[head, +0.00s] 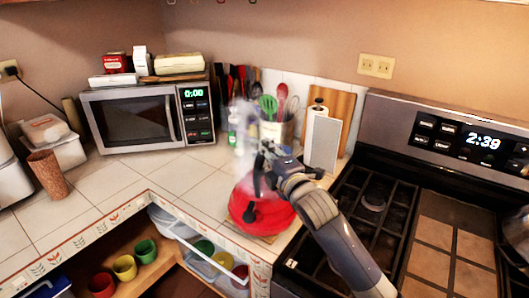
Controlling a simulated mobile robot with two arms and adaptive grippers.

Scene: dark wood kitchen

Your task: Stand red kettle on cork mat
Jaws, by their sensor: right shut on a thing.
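The red kettle (272,217) is on the counter corner just left of the stove, and looks upright. A tan edge of the cork mat (262,238) shows under its front; the rest of the mat is hidden by the kettle. My right gripper (259,172) is above the kettle, shut on its upper part, apparently the handle. The gripper and forearm cover the kettle's top and right side. I cannot tell whether the kettle's base touches the mat. My left gripper is out of view.
The stove (430,225) is right of the kettle. A utensil holder (277,131), a paper towel roll (322,142) and a cutting board (337,105) stand behind. The microwave (150,115) is at the back left. Tiles left of the kettle are clear. Coloured cups sit on shelves below.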

